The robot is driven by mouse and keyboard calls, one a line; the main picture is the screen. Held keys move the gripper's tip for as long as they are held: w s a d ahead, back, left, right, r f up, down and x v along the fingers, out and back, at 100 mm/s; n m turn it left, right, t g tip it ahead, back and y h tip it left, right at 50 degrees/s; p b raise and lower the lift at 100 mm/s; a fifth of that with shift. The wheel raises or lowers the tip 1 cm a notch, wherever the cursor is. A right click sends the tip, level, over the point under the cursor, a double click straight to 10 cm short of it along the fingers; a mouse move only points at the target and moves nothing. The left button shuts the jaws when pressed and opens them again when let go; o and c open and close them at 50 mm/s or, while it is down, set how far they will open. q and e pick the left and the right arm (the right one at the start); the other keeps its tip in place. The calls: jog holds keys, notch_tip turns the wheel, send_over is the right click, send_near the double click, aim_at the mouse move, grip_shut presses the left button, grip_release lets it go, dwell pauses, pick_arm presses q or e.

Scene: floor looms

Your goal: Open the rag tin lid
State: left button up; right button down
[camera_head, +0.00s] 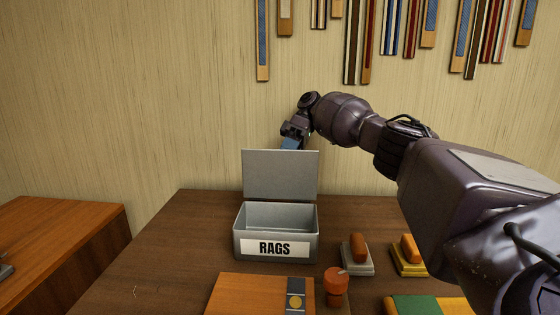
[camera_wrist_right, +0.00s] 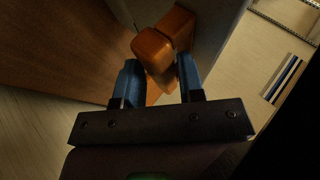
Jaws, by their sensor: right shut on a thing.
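The grey metal rag tin (camera_head: 276,228), labelled RAGS, stands on the dark wooden table. Its lid (camera_head: 280,174) is up, roughly upright at the back edge, and the inside looks empty. My right gripper (camera_head: 291,143) is behind the lid's top edge, with its blue fingers partly hidden by the lid. In the right wrist view the fingers (camera_wrist_right: 158,85) are on both sides of an orange-brown wooden knob (camera_wrist_right: 158,48), which sits against the lid's grey outer face (camera_wrist_right: 212,35). The gripper is shut on this knob. My left gripper is not in view.
In front of the tin lie an orange wooden block (camera_head: 250,295) with a dark band and a red-orange knob (camera_head: 336,284). Two small wooden-handled pieces (camera_head: 358,252) (camera_head: 408,255) stand to its right, under my right arm. Woven straps hang on the wall. Table left of the tin is clear.

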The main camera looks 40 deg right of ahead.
pick_arm(q)
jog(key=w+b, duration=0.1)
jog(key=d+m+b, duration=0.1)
jog(key=b, duration=0.1)
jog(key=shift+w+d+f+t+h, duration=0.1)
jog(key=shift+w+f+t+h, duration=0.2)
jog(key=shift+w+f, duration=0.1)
pick_arm(e)
jog(key=f, duration=0.2)
jog(key=w+f+g+y, duration=0.1)
jog(key=shift+d+f, duration=0.15)
jog(key=shift+d, duration=0.2)
pick_arm(q)
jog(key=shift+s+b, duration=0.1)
jog(key=shift+b, duration=0.2)
pick_arm(e)
jog(key=shift+r, duration=0.25)
jog(key=c, duration=1)
grip_release()
jog(key=shift+c, duration=0.2)
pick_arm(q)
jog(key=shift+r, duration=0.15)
pick_arm(e)
jog(key=shift+d+r, duration=0.15)
jog(key=shift+r, duration=0.15)
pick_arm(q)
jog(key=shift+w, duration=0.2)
pick_arm(e)
jog(key=shift+d+r, duration=0.1)
jog(key=shift+r, duration=0.15)
